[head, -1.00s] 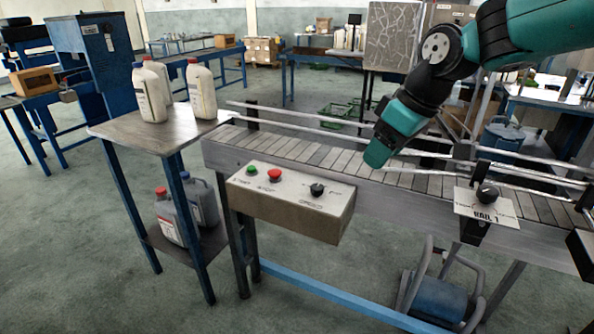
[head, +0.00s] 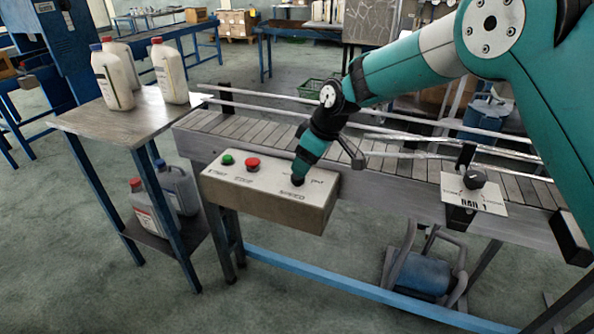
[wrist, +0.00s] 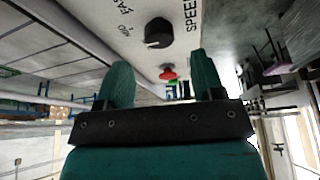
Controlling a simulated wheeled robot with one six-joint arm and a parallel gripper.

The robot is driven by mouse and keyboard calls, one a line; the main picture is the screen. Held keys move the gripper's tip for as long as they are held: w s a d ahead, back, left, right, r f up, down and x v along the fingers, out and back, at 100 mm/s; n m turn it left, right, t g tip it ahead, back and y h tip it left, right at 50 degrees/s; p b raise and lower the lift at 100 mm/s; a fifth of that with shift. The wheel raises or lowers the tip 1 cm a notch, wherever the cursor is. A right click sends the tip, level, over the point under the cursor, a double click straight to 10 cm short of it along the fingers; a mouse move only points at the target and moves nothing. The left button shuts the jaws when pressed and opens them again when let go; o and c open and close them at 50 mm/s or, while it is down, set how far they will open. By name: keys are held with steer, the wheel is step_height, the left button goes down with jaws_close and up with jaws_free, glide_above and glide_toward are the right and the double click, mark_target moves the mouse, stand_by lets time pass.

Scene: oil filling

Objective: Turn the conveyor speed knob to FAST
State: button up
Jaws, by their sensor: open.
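The black speed knob (wrist: 158,32) sits on the sloped face of the control box (head: 262,207). In the wrist view it is beyond my fingertips, roughly in line with the gap between them, with part of the FAST label to its left and SPEED to its right. I cannot tell exactly where its pointer stands. My gripper (wrist: 161,60) is open and has nothing between its fingers in the wrist view. In the head view, my gripper (head: 298,170) is right at the knob and hides most of it; contact cannot be told.
A green button (head: 228,159) and a red button (head: 253,164) are left of the knob on the same panel. The conveyor (head: 250,135) and its rails run behind the box. The RAIL 1 knob (head: 474,180) is to the right. A table with bottles (head: 112,78) stands left.

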mark_target(298, 180)
steer(key=shift+p+x, duration=0.3)
steer(key=shift+x, duration=2.4)
steer(key=shift+w+a, duration=0.1)
steer(key=c, duration=0.9)
